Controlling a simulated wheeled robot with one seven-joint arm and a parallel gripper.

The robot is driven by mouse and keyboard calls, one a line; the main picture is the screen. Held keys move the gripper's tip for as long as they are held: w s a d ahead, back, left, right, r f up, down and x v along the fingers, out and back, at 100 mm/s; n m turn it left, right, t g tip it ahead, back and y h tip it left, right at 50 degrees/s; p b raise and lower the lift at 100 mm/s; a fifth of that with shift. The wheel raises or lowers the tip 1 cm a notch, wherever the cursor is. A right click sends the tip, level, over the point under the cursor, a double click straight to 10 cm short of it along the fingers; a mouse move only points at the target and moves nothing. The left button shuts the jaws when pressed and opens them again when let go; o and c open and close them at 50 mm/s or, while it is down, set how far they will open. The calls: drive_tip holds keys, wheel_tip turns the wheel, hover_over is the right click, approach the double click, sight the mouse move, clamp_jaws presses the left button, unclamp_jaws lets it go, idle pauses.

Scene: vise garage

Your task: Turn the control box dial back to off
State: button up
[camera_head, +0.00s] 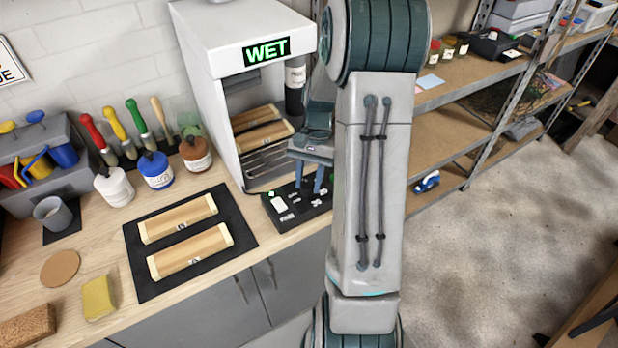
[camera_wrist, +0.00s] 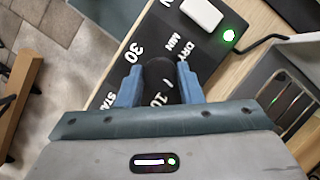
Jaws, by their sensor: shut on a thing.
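The black control box (camera_head: 283,219) sits on the bench in front of the white cabinet with the green WET sign. In the wrist view the box face (camera_wrist: 205,55) shows white print, including "DRY MIN", "30" and "10". A white switch (camera_wrist: 201,13) and a lit green lamp (camera_wrist: 229,35) are on it. The dark round dial (camera_wrist: 158,72) stands between the two blue-grey fingers. My gripper (camera_wrist: 158,88) is shut on the dial from above. In the head view my gripper (camera_head: 318,182) points down at the box and hides the dial.
The white cabinet (camera_head: 213,45) holds wooden boards (camera_head: 262,133) on racks. Two more boards lie on a black mat (camera_head: 130,240) at left. Jars, brushes and a sponge (camera_head: 98,297) stand along the bench. Shelving (camera_head: 450,140) is at right, with open floor beyond.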

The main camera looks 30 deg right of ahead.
sight(312, 183)
drive_tip(key=shift+n, duration=0.6)
drive_tip(key=o, duration=1)
drive_tip(key=shift+r, duration=0.1)
drive_tip(key=r, duration=0.3)
drive_tip(key=r+b, duration=0.1)
drive_tip(key=shift+s+d+r, duration=0.25)
drive_tip(key=shift+s+d, duration=0.05)
drive_tip(key=shift+d, duration=0.05)
drive_tip(key=s+d+r, duration=0.2)
drive_tip(key=s+d+r+b, duration=0.1)
drive_tip(key=s+d+r, duration=0.1)
drive_tip(key=s, duration=0.1)
drive_tip(key=s+d+r, duration=0.2)
drive_tip(key=s+d, duration=0.1)
drive_tip(key=shift+d+r, duration=0.1)
drive_tip(key=shift+r, duration=0.1)
